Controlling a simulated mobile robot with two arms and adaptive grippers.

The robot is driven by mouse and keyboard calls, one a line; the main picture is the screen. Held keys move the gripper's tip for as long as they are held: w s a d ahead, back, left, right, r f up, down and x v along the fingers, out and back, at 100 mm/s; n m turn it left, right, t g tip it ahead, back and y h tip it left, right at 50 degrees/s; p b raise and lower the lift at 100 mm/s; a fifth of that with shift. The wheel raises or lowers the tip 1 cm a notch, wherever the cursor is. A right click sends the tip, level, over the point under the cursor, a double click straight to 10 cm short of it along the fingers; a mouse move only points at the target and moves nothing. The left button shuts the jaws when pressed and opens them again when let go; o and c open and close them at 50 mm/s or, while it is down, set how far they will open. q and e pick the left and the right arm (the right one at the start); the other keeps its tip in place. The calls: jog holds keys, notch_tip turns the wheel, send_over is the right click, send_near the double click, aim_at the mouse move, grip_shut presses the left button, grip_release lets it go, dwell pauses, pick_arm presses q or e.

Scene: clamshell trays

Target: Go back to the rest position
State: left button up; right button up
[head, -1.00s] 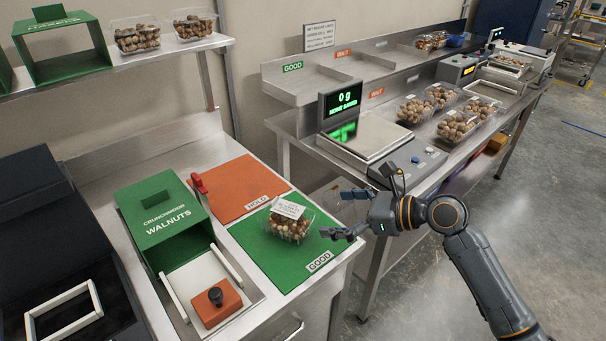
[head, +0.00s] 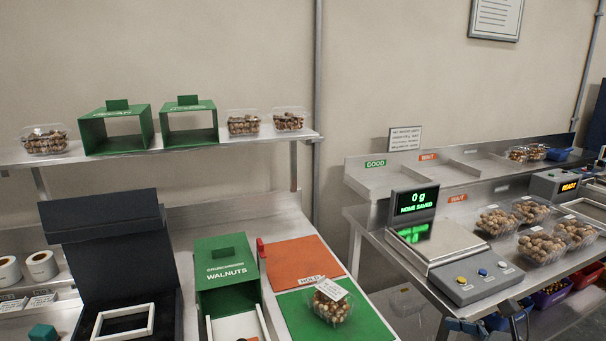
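My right gripper (head: 482,322) shows at the bottom edge of the head view, in front of the scale bench. Its dark fingers are spread and hold nothing; the rest of that arm is cut off by the frame. My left gripper is out of view. A clear clamshell of nuts (head: 331,308) with a white label on its lid sits on the green GOOD mat (head: 368,325), well left of my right gripper and apart from it.
The scale (head: 436,246) reads 0 g and its plate is empty. Several filled clamshells stand right of it. The orange HOLD mat (head: 303,262) is bare. A green WALNUTS box (head: 227,272) and a black case (head: 118,262) stand left. A shelf (head: 240,139) runs above.

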jog(key=w+d+f+n+h, duration=0.1)
jog(key=d+f+h, duration=0.15)
jog(key=f, duration=0.65)
jog(key=w+d+f+n+h, duration=0.1)
jog(key=d+f+h, duration=0.15)
jog(key=f, duration=0.55)
jog(key=s+d+f+n+g+h, duration=0.1)
jog(key=s+d+f+n+g, duration=0.2)
jog(key=f, duration=0.8)
jog(key=s+f+n+h, duration=0.1)
jog(key=s+f+n, duration=0.4)
jog(key=f, duration=0.6)
jog(key=s+a+f+n+g+h, duration=0.25)
jog(key=s+f+n, duration=0.35)
jog(key=s+f, duration=0.8)
jog(key=s+a+f+n+g, duration=0.1)
jog(key=s+a+f+n, duration=0.1)
jog(key=s+n, duration=0.2)
jog(key=s+a+f+n+g, duration=0.1)
jog(key=s+a+f+n, duration=0.1)
jog(key=s, duration=0.8)
jog(key=s+a+f+n+g, duration=0.1)
jog(key=s+a+f+n, duration=0.1)
jog(key=s+f+n, duration=0.2)
jog(key=s+n, duration=0.2)
jog(key=s, duration=0.1)
jog(key=shift+s+a+f+n, duration=0.15)
jog(key=shift+s+f+n, duration=0.15)
jog(key=shift+n, duration=0.1)
